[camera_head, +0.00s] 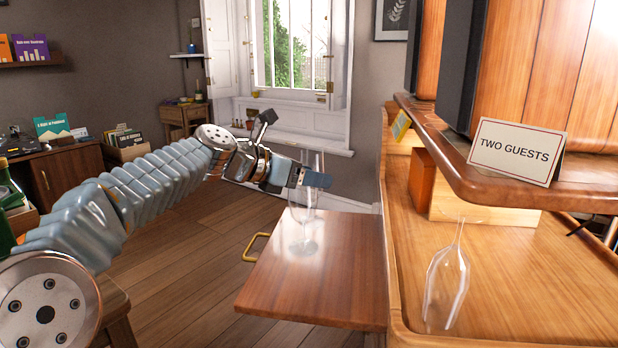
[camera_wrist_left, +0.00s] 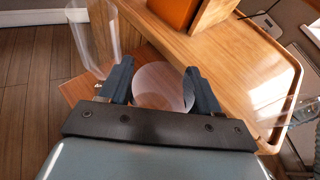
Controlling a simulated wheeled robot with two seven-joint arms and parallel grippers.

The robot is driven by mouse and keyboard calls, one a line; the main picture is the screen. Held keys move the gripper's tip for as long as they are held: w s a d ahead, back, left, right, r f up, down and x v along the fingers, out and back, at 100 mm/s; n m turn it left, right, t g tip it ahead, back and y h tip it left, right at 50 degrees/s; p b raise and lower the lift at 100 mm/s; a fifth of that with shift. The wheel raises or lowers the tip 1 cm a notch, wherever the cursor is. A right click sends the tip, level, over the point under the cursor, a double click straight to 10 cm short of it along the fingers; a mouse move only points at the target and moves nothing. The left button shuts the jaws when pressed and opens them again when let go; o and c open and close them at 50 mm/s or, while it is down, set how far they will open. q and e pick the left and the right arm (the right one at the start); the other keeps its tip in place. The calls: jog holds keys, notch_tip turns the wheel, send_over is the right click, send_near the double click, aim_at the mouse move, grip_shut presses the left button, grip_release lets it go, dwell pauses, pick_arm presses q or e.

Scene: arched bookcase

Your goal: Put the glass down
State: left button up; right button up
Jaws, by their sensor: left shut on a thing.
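My left gripper (camera_head: 312,179) is shut on a clear stemmed glass (camera_head: 303,206), over the small wooden board. The glass looks roughly upright in the head view, its round foot low over the board (camera_head: 275,293); I cannot tell whether it touches. In the left wrist view, a clear round glass surface (camera_wrist_left: 163,88) shows between the fingers of my left gripper (camera_wrist_left: 160,87). A clear glass bowl shows at the upper left there; whether it is the same glass is unclear. My right gripper is not in view.
An upside-down flute (camera_head: 447,285) stands on the bookcase counter at right, stem up. A "TWO GUESTS" card (camera_head: 517,151) sits on the shelf edge above. The board has a brass handle (camera_head: 254,246) at its left. Bare board lies in front of the glass.

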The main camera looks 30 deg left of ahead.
pick_arm(q)
jog(key=shift+f, duration=0.15)
jog(key=o, duration=1.1)
jog(key=shift+r, duration=0.25)
jog(key=p+v, duration=0.1)
jog(key=v, duration=1.1)
jog(key=shift+f, duration=0.1)
